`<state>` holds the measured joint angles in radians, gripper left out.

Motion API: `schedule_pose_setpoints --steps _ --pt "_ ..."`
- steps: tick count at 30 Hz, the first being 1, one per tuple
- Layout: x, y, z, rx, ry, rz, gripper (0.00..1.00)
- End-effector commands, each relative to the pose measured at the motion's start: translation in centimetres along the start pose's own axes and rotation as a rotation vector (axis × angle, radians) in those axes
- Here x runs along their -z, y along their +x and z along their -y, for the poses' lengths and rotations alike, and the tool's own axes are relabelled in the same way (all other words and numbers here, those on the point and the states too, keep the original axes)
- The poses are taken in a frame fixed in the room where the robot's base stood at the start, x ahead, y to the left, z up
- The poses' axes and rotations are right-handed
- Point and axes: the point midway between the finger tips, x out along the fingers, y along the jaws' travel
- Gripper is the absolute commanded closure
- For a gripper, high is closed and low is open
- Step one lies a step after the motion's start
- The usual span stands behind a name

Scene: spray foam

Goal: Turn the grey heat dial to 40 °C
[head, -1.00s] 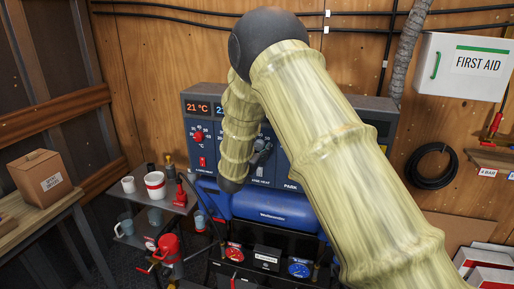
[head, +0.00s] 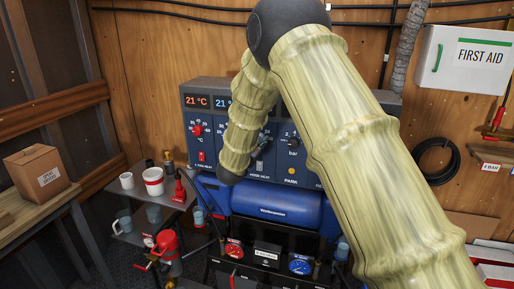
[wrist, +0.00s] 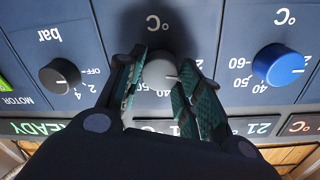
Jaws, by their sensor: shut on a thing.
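The grey heat dial (wrist: 158,73) is on the dark blue panel in the wrist view, which shows the panel upside down. My gripper (wrist: 164,80) has one finger on each side of the dial and is shut on it. A short white pointer mark on the dial faces right in that view. The numbers 40 and 50 show below the dial, partly covered by the fingers. In the head view my arm hides the dial and most of the gripper. The display for this dial is partly hidden; a 21 shows beside my right finger.
A blue dial (wrist: 278,64) and a black bar dial (wrist: 60,76) flank the grey one. A red dial (head: 197,131) sits at the panel's left under a 21 °C display (head: 197,101). A blue tank (head: 275,207) is below. A shelf with cups (head: 153,181) stands left.

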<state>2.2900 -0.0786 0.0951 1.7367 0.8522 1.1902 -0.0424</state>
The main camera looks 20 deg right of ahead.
Motion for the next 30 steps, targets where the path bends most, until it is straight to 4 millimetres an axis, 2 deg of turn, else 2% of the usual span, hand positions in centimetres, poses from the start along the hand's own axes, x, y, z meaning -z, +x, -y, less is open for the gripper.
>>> schedule_pose_setpoints --steps 3,30 --pt "-0.67 0.03 -0.36 -0.002 0.094 0.005 0.88" --pt "-0.75 0.03 -0.64 -0.011 0.872 0.051 0.89"
